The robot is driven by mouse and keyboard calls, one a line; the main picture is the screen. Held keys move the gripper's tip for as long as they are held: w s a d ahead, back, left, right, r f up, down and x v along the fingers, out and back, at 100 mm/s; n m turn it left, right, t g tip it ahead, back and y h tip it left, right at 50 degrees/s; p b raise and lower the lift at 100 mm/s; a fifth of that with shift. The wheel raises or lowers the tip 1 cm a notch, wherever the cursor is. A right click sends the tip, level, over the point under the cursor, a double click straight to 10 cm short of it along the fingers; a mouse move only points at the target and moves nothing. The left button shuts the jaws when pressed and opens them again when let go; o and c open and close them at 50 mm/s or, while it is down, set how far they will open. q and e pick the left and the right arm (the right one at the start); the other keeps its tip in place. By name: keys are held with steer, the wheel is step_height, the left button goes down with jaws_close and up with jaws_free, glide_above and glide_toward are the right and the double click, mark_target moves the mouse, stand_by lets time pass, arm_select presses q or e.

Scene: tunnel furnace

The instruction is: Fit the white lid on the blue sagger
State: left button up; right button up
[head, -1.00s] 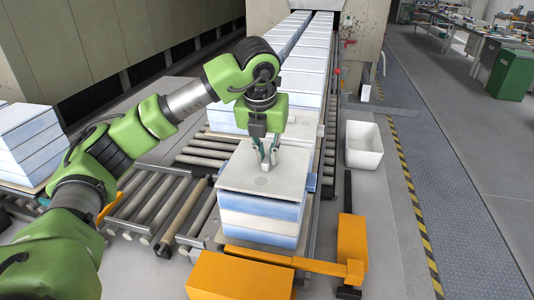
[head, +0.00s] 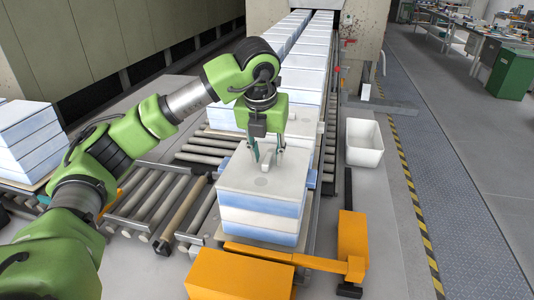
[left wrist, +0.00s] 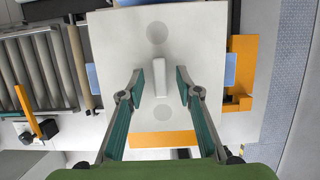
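The white lid (head: 245,177) lies flat on top of the blue sagger (head: 262,228) at the front of the roller line. Its edges look roughly in line with the stack in the head view. The lid's raised bar handle (left wrist: 161,77) stands in the middle of the lid in the left wrist view. My left gripper (left wrist: 160,80) is open, with one finger on each side of the handle and a gap to both. In the head view my left gripper (head: 268,153) is over the lid. The lid hides the sagger's inside. My right gripper is not in view.
An orange stop and pusher frame (head: 290,257) stands at the near side and right of the stack. Rows of saggers (head: 304,75) run back into the furnace. A white bin (head: 363,143) stands to the right, and another stack (head: 30,140) is at left.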

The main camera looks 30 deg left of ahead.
arm_select(q)
steer(key=shift+f, duration=0.1)
steer(key=v, duration=1.2)
stand_by(1.0)
